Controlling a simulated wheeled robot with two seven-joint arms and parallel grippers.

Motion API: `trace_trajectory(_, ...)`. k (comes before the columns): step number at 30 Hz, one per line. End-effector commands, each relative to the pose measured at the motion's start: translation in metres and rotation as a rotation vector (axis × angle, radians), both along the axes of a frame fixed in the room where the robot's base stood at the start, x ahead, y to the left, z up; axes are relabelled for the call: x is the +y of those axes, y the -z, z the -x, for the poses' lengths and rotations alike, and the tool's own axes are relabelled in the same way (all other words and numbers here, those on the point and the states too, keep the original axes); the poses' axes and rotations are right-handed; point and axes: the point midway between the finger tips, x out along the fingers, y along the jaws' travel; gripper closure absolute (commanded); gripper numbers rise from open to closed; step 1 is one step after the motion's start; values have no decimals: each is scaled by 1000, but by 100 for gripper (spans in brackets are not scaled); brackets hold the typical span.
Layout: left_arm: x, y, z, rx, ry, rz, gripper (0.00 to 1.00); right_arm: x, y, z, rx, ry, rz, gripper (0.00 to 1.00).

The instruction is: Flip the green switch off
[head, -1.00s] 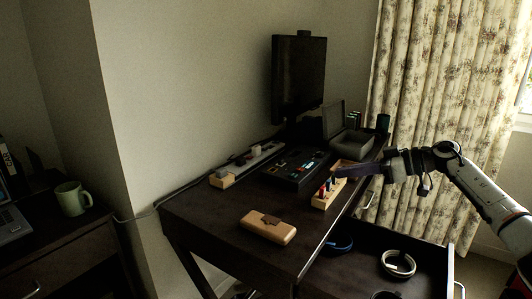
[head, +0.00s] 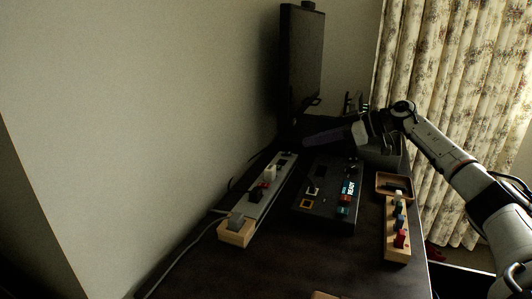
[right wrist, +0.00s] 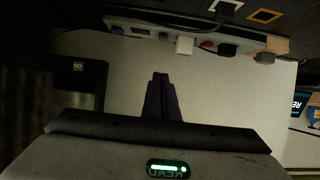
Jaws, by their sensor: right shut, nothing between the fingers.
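A black panel (head: 325,215) with several small colored parts lies on the dark desk. Green parts (head: 343,210) show at its near right corner, by a teal part lettered READY; which is the switch and its position are too small to tell. My right gripper (head: 307,140) is beyond the panel's far end, near the monitor's foot, with its purple fingers pointing left. In the right wrist view, its fingers (right wrist: 160,76) are together and empty, apart from the panel, against the pale wall. My left gripper is not in view.
A power strip (head: 262,204) with several plugs lies left of the panel. A wooden strip (head: 398,250) with colored pegs lies to the right. A monitor (head: 302,65) stands at the back. The desk is clear in front of the panel.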

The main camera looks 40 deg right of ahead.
Motion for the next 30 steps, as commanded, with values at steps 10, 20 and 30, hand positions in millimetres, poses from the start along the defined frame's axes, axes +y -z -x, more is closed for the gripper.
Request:
trace_trajectory(10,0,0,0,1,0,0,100,0,0,-1,-1,0,0,100)
trace_trajectory(20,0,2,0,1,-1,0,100,20,18,-36,-5,-1,-7,100)
trace_trajectory(30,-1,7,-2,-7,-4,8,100,42,53,-81,2,1,-1,100)
